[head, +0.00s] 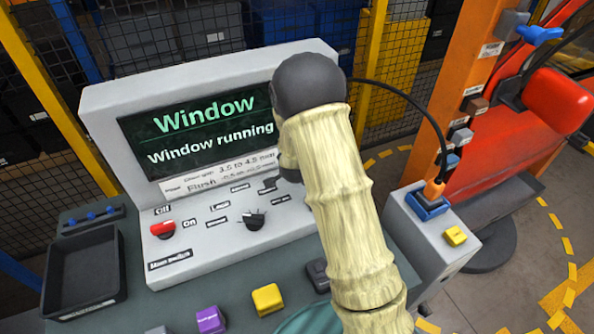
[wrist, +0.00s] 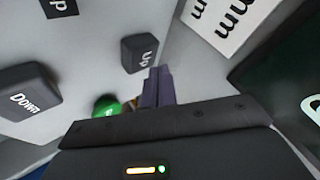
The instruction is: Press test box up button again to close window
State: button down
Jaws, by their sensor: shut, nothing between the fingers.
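The grey test box (head: 215,200) stands on the bench in the head view. Its screen (head: 200,128) reads "Window" and "Window running". In the wrist view the dark up button (wrist: 140,53) is at top centre and the dark down button (wrist: 30,90) is at the left. My gripper (wrist: 160,72) is shut and empty. Its fingertips appear just to the right of the up button's lower edge; I cannot tell whether they touch it. In the head view my sleeved arm hides the gripper and the right side of the box.
A green round part (wrist: 107,106) lies beside the fingers. A red main switch (head: 163,229) and a black selector knob (head: 254,219) are on the panel. A black tray (head: 84,270) is at left. A red door (head: 500,150) and an orange post (head: 462,75) stand at right.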

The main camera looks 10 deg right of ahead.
jog(key=shift+r+p, duration=1.6)
jog(key=shift+r, duration=0.85)
notch_tip(320, 180, up, 9)
jog(key=p, duration=0.6)
jog(key=shift+f, duration=0.1)
jog(key=s+r+n+g, duration=0.2)
jog(key=s+n, duration=0.2)
jog(key=s, duration=0.5)
jog(key=s+r+n+g+y, duration=0.1)
jog(key=s+r+n+g, duration=0.1)
jog(key=s, duration=0.7)
jog(key=s+r+n+g+y, duration=0.1)
jog(key=s+r+n+g, duration=0.1)
jog(key=s+n, duration=0.3)
jog(key=s+r, duration=0.1)
jog(key=s, duration=0.3)
jog(key=shift+d+n, duration=0.2)
jog(key=shift+n, duration=0.1)
